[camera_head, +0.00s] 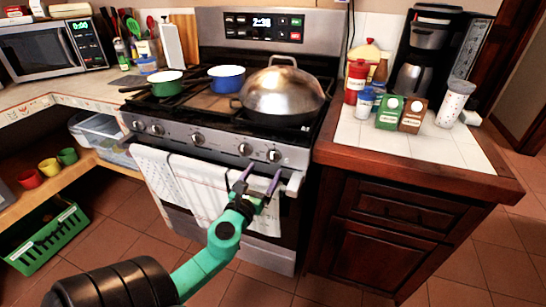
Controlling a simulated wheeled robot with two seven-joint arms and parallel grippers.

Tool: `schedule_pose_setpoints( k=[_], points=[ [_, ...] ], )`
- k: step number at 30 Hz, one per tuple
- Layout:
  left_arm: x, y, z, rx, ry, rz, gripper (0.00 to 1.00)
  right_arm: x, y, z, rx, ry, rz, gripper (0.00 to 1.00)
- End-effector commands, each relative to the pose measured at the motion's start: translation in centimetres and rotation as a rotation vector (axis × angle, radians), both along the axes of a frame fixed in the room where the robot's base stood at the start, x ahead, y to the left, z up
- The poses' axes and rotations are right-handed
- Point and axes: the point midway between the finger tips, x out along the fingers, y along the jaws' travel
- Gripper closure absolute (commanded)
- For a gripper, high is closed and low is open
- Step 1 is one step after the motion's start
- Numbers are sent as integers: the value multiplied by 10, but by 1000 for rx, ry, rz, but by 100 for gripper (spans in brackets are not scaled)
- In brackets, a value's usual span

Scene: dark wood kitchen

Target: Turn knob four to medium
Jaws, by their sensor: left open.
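The stove (222,175) has several round silver knobs in a row on its front panel. Counted from the left, the fourth knob (245,149) is near the right end, and the last knob (274,155) is just right of it. Their exact settings are too small to read. My left gripper (259,178) is open, with two purple fingers pointing up toward the panel. It appears just below these two knobs, in front of the oven handle and towel. I cannot tell its exact distance from them. My right gripper is not in view.
A pan with a domed silver lid (283,92), a blue pot (227,79) and a green pot (165,83) stand on the stovetop. White towels (195,185) hang over the oven handle. The right counter (455,150) holds jars and a coffee maker (420,60).

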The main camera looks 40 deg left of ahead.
Motion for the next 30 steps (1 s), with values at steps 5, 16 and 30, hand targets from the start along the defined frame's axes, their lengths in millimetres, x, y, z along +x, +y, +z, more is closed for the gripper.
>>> schedule_pose_setpoints(
  k=[5, 16, 30],
  points=[
    [40, 14, 2, 0, -3, 1, 12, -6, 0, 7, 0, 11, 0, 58],
    [58, 21, -1, -3, 0, 0, 12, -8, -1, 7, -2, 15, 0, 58],
    [58, 20, -1, -12, -3, 0, 97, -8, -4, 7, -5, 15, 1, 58]
  ],
)
